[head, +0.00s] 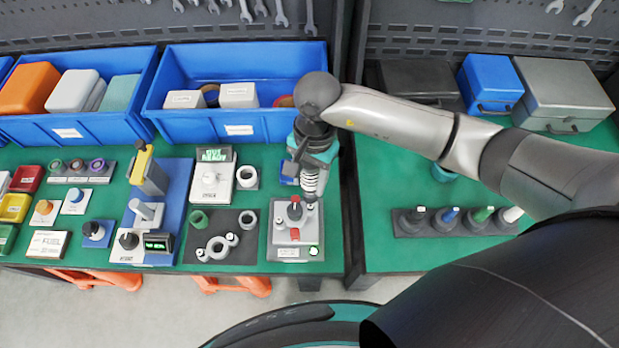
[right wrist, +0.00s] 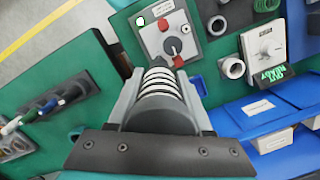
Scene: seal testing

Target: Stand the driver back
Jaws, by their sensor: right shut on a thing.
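My right gripper (head: 311,184) is shut on a ribbed black-and-white thing, which shows between its grey fingers in the right wrist view (right wrist: 160,92). I cannot tell for sure whether it is the driver's handle. It hangs by the far right corner of a grey fixture plate (head: 283,237) with red parts and a dark knob. Whether it touches the plate is unclear. A dark rack (head: 463,228) on the right table holds several upright pieces, among them a blue-topped one (head: 450,214), a green-topped one (head: 484,213) and a white-topped one (head: 513,213). My left gripper is not in view.
A tester with a green display (head: 213,155), a blue-based press (head: 172,200) and a dark mat with rings (head: 197,248) lie left of my gripper. A gap (head: 354,230) divides the tables. Green tabletop around the rack is free.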

